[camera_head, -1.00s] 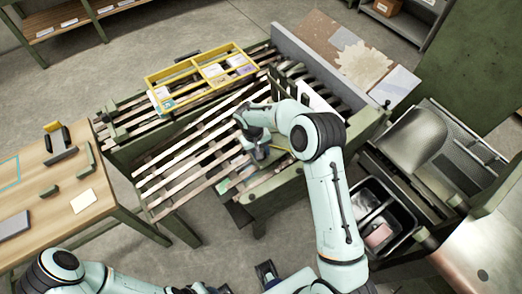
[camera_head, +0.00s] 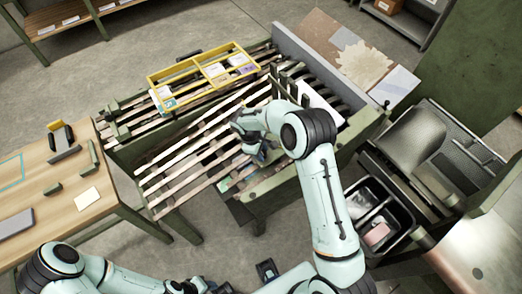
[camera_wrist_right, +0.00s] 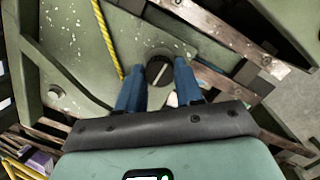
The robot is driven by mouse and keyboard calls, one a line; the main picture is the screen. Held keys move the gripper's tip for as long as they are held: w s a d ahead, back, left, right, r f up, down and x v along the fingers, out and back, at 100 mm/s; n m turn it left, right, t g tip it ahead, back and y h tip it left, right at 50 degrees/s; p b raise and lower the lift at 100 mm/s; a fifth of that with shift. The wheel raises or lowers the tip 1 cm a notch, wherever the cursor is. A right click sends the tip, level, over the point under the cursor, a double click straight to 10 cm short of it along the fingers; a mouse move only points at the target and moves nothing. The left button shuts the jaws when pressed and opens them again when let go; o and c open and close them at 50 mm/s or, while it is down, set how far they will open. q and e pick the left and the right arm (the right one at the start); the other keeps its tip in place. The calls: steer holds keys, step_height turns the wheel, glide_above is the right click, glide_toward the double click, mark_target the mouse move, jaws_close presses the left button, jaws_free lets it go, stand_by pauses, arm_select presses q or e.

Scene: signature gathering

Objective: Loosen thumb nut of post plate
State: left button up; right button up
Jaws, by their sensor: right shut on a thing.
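The thumb nut (camera_wrist_right: 158,68) is a dark round knob with a pale slot line across it, set on a green plate (camera_wrist_right: 75,45) in the right wrist view. My right gripper (camera_wrist_right: 158,78) has its blue fingers on both sides of the nut and is shut on it. In the head view my right gripper (camera_head: 262,154) is low at the slatted machine bed, and my arm hides the nut there. My left arm is at the bottom left edge; its gripper (camera_head: 190,287) is partly cut off and its jaws are unclear.
Slatted rails (camera_head: 190,165) run beside the right gripper. A yellow divided tray (camera_head: 203,73) rests on the far rails. A wooden table (camera_head: 45,215) stands at the left, and a black bin (camera_head: 373,215) is right of my right arm. A yellow cord (camera_wrist_right: 105,35) hangs near the nut.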

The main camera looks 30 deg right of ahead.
steer(key=shift+n, duration=0.4)
steer(key=o, duration=1)
steer(key=shift+o, duration=0.2)
steer(key=v, duration=1.3)
steer(key=shift+r+p, duration=0.25)
steer(key=shift+p, duration=0.1)
steer(key=shift+a, duration=0.1)
